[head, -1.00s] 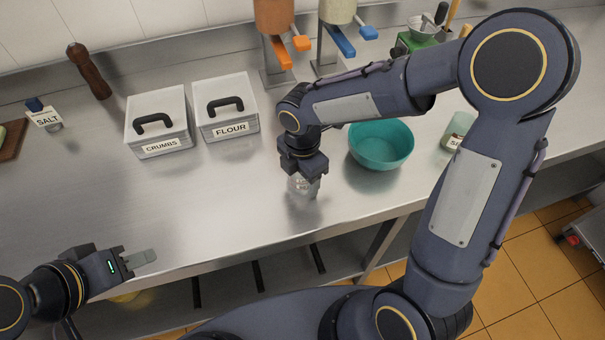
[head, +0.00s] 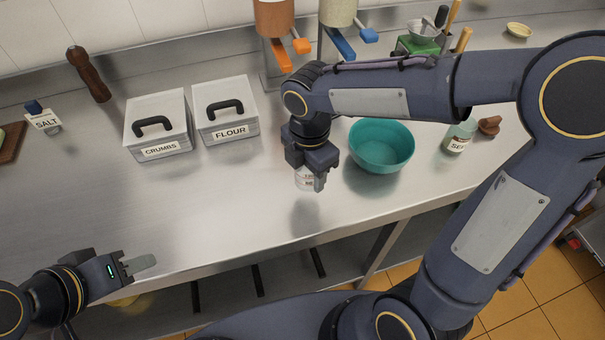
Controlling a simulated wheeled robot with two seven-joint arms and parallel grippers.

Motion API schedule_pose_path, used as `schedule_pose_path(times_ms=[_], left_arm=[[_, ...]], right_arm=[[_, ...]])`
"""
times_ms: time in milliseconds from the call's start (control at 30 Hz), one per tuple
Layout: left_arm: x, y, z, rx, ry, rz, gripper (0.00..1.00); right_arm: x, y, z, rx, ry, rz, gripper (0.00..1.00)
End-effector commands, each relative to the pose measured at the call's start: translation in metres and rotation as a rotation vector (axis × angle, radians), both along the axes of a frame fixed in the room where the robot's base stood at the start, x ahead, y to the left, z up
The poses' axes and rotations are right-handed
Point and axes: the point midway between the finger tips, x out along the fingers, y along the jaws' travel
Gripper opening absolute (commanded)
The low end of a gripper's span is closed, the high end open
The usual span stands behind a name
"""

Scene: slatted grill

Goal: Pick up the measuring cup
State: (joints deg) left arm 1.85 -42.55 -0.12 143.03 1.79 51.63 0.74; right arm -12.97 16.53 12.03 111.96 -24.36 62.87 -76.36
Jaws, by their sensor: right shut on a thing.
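The measuring cup (head: 305,181) is small and clear with reddish markings, seen in the head view left of the teal bowl. My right gripper (head: 316,178) points down and is shut on it, hiding much of its upper part. The cup is held above the steel counter, with a dark shadow on the counter below it. My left gripper (head: 142,264) is at the lower left, by the counter's front edge and far from the cup. Its fingers overlap in this view, so I cannot tell how far apart they are.
The teal bowl (head: 381,147) stands close right of the cup. White CRUMBS (head: 158,126) and FLOUR (head: 225,108) boxes stand to the left. Dispensers with orange (head: 279,55) and blue (head: 341,43) levers stand behind. The counter's left front is clear.

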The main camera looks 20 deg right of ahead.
Motion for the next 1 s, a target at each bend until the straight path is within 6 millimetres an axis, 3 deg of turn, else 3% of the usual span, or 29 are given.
schedule_pose_path(times_ms=[167,500,733,1000], left_arm=[[0.000,0.000,-0.002,0.000,0.000,0.000,0.36],[0.000,0.000,-0.009,0.000,0.000,0.000,0.36],[0.000,0.000,-0.010,0.000,0.000,0.000,0.36],[0.000,0.000,-0.011,0.000,0.000,0.000,0.36]], right_arm=[[-0.029,-0.009,0.036,0.001,-0.008,-0.001,0.26],[-0.090,-0.027,0.061,0.001,-0.004,-0.001,0.26],[-0.108,-0.033,0.070,0.001,-0.002,0.001,0.26],[-0.112,-0.034,0.072,0.000,0.001,0.001,0.26]])
